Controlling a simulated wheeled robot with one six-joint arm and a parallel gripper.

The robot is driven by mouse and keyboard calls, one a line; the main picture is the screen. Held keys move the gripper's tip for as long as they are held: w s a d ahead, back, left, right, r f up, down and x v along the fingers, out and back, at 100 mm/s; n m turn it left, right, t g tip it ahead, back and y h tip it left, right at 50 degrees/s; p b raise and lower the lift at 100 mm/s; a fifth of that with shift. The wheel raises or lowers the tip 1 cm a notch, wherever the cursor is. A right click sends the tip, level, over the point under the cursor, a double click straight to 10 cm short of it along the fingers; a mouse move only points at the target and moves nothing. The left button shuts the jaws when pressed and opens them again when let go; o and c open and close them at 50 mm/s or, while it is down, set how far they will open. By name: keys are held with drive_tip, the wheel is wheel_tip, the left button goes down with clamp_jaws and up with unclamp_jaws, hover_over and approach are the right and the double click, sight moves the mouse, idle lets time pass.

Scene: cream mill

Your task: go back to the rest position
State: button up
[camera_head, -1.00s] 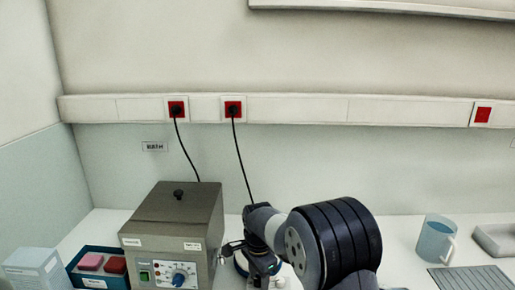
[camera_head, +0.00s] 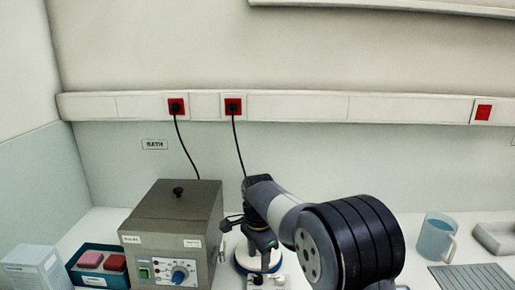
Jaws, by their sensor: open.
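My gripper (camera_head: 249,233) is in the middle of the camera view, right of the grey bath box (camera_head: 170,226). It is open, and I see nothing held in it. It is above and in front of a round white and blue device (camera_head: 242,262) on the bench, which my arm and gripper partly hide. I cannot tell whether they touch. My arm reaches in from the lower right.
A blue mug (camera_head: 435,238) and a ridged grey mat (camera_head: 470,278) are at right. Cables hang from two red sockets (camera_head: 176,105).

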sight(258, 276)
wheel_tip(258, 276, down, 7)
drive_tip(key=shift+p, duration=0.4)
drive_tip(key=n, duration=0.5)
drive_tip(key=shift+r, duration=0.1)
drive_tip(key=n, duration=0.3)
drive_tip(key=shift+r, duration=0.1)
wheel_tip(258, 276, up, 10)
drive_tip(key=w+d+f+t+h, duration=0.1)
drive_tip(key=w+d+t, duration=0.3)
drive_tip(key=d, duration=0.6)
drive_tip(key=shift+w+t+h+b, duration=0.4)
drive_tip(key=shift+w, duration=0.8)
drive_tip(key=shift+r, duration=0.15)
